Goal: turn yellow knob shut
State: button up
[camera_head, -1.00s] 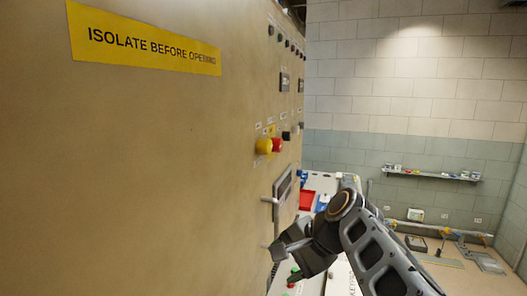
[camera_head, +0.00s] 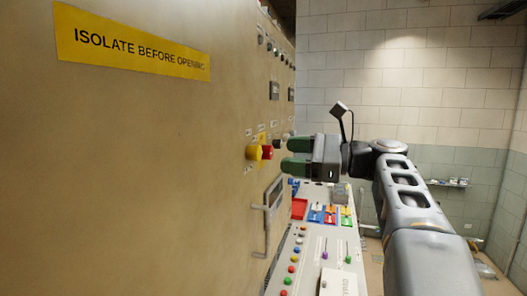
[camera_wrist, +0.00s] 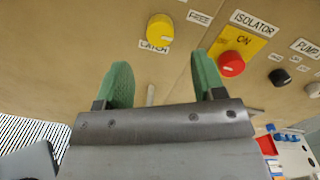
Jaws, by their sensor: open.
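The yellow knob (camera_head: 254,152) sticks out from the tan cabinet face, just left of a red knob (camera_head: 267,152) in the head view. My gripper (camera_head: 289,155) has green fingers and is open and empty, pointing at the panel close to the knobs. It also shows in the wrist view (camera_wrist: 158,80), its fingertips short of the yellow knob and apart from it.
A black knob (camera_wrist: 279,77) is further right on the panel. A metal handle (camera_head: 268,222) juts from the cabinet below the knobs. A console (camera_head: 312,240) with coloured buttons and a red tray (camera_head: 299,208) stand below my gripper. A yellow warning sign (camera_head: 130,48) is at upper left.

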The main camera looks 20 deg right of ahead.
aim_at(260, 153)
jog(key=shift+p+x, duration=0.55)
jog(key=shift+x, duration=2.95)
jog(key=shift+c, duration=0.2)
jog(key=c, duration=0.9)
